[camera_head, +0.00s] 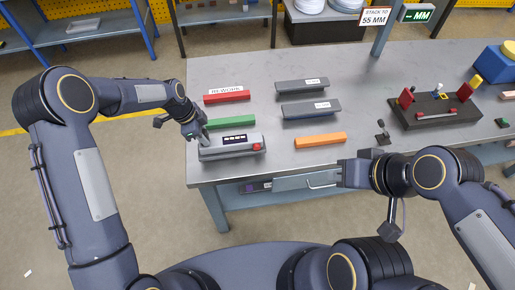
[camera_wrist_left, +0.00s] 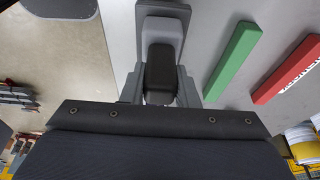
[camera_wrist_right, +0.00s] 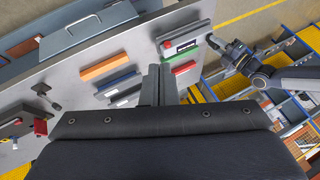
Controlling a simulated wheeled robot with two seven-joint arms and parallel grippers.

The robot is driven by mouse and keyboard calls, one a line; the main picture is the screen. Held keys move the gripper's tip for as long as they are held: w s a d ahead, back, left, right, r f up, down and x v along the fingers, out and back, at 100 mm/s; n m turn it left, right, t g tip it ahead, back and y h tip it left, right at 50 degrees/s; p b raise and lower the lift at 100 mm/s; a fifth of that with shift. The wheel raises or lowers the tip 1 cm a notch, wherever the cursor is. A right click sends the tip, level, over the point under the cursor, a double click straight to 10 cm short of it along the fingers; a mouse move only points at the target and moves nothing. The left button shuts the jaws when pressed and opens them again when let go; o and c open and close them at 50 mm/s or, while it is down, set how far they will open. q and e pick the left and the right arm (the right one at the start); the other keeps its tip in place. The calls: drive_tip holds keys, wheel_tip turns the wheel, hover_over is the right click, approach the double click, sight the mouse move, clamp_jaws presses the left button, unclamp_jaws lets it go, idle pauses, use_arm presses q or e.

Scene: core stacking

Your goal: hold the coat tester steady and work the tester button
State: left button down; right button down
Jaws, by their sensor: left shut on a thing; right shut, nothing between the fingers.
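The coat tester (camera_head: 230,147) is a grey box with a dark display strip and a red button (camera_head: 257,147) at its right end. It lies near the table's front left edge and also shows in the right wrist view (camera_wrist_right: 187,41). My left gripper (camera_head: 204,137) is shut on the tester's left end; in the left wrist view its fingers (camera_wrist_left: 160,92) close around a dark grip part. My right gripper (camera_head: 342,174) is shut and empty near the table's front edge, right of the tester and apart from it. The button's top is uncovered.
Green (camera_head: 231,121), red (camera_head: 227,96) and orange (camera_head: 320,140) bars lie around the tester, with two dark grey bars (camera_head: 310,109) behind. A dark fixture (camera_head: 436,108) with red clamps stands right. A sign (camera_head: 374,17) reads "STACK TO 55 MM"; the display (camera_head: 416,14) reads "-- MM".

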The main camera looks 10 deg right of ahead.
drive_tip(key=shift+w, duration=0.1)
idle(0.4)
drive_tip(key=m+t, duration=0.2)
drive_tip(key=m, duration=1.6)
approach(257, 147)
drive_tip(key=s, duration=0.4)
wheel_tip(257, 147, down, 7)
drive_tip(key=s+a+m+t, duration=0.1)
drive_tip(key=s+a+m, duration=0.1)
drive_tip(key=m, duration=0.7)
drive_tip(key=shift+s+a+h, duration=0.35)
drive_tip(key=shift+s+h, duration=0.05)
drive_tip(key=shift+s, duration=0.1)
drive_tip(key=shift+f, duration=0.1)
drive_tip(key=shift+w, duration=4.4)
